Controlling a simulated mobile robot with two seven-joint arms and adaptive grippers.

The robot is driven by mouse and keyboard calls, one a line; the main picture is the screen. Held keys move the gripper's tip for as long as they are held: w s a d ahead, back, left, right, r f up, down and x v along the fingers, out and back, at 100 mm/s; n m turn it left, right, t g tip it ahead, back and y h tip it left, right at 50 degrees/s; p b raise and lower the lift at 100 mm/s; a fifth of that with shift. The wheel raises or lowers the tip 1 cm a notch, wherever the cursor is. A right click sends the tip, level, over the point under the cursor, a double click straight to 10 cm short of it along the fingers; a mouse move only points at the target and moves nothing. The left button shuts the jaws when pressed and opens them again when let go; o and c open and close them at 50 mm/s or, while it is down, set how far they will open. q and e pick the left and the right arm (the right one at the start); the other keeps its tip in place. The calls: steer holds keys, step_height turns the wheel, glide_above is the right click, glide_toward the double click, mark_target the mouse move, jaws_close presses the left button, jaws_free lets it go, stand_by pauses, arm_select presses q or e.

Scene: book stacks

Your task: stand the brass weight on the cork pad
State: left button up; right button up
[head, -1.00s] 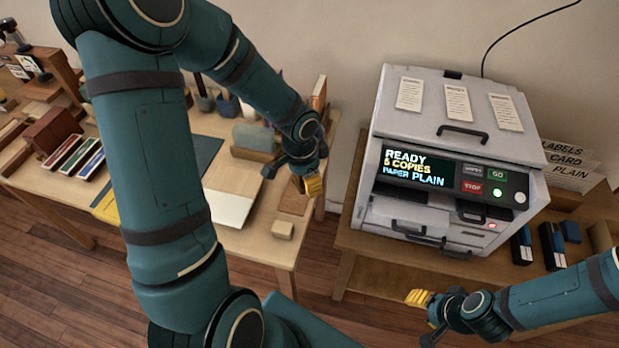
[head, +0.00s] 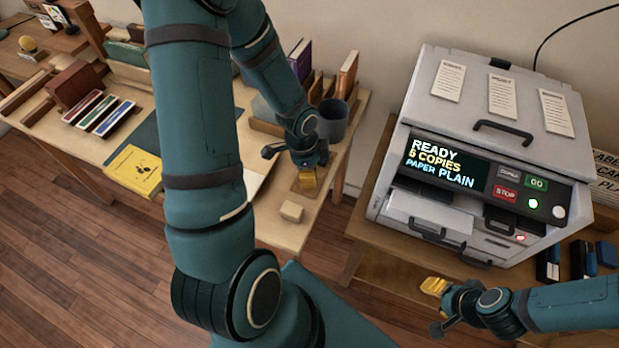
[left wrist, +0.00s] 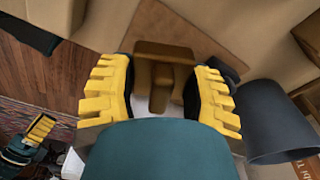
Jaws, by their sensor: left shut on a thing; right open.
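The brass weight (left wrist: 160,72) sits between the yellow fingers of my left gripper (left wrist: 160,80) in the left wrist view; the gripper is shut on it. In the head view the left gripper (head: 308,178) is over the cork pad (head: 297,187) at the table's right end and hides the weight. The brown pad (left wrist: 200,22) shows behind the weight in the wrist view. I cannot tell whether the weight touches the pad. My right gripper (head: 437,304) is open and empty, in front of the printer stand.
A dark grey cup (head: 334,120) stands close behind the left gripper, and on the right in the wrist view (left wrist: 272,122). A small pale block (head: 291,211) lies in front of the pad. A yellow book (head: 133,171) lies farther left. A grey copier (head: 480,150) stands right.

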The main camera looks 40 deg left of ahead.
arm_select(q)
step_height(320, 180, down, 4)
steer(key=shift+r+b, duration=0.25)
steer(key=shift+b, duration=0.35)
steer(key=shift+r, duration=0.1)
steer(key=shift+f, duration=0.25)
steer(key=o, duration=1)
steer(key=shift+r, duration=0.1)
steer(key=shift+r, duration=0.1)
